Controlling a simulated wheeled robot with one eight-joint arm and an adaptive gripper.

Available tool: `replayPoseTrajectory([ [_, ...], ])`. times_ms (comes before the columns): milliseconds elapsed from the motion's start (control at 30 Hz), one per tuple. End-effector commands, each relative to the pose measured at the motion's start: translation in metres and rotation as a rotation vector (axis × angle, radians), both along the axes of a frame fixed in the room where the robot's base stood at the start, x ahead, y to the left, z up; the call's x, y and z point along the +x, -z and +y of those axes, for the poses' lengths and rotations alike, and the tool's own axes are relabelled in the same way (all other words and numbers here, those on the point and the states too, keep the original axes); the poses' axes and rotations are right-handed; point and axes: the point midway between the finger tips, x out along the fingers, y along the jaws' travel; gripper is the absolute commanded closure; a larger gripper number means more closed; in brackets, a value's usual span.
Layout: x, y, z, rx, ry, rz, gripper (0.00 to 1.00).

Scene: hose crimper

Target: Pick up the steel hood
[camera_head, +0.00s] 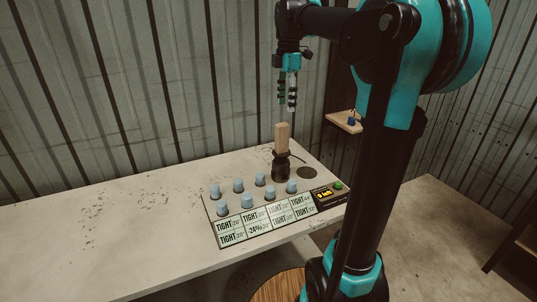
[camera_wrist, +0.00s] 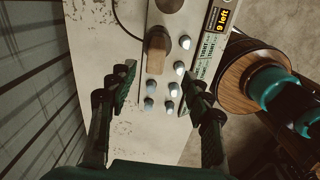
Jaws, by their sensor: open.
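No thing is plainly recognisable as the steel hood. Several small pale blue-grey caps (camera_head: 238,186) stand in rows on the panel on the table; they also show in the wrist view (camera_wrist: 179,68). A wooden block (camera_head: 282,138) stands upright in a black round holder (camera_head: 281,167) behind the caps; the block also shows between the finger lines in the wrist view (camera_wrist: 156,55). My gripper (camera_head: 287,104) hangs with its fingers pointing down, above the wooden block and apart from it. In the wrist view my gripper (camera_wrist: 160,86) is open with nothing between its fingers.
A panel of labels (camera_head: 262,226) reading "TIGHT" and one "-24%" lies at the table's front edge. A small display (camera_head: 325,194) with a green button (camera_head: 338,184) is at its right. The table's (camera_head: 110,222) left part is clear. A corrugated wall (camera_head: 130,80) stands behind.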

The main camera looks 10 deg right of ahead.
Motion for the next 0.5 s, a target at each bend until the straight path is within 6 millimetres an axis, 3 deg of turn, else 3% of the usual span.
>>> replayPoseTrajectory([
  [167,0.002,-0.001,0.001,-0.001,-0.056,0.011,0.50],
  [500,0.002,0.064,0.001,-0.001,-0.054,0.009,0.50],
])
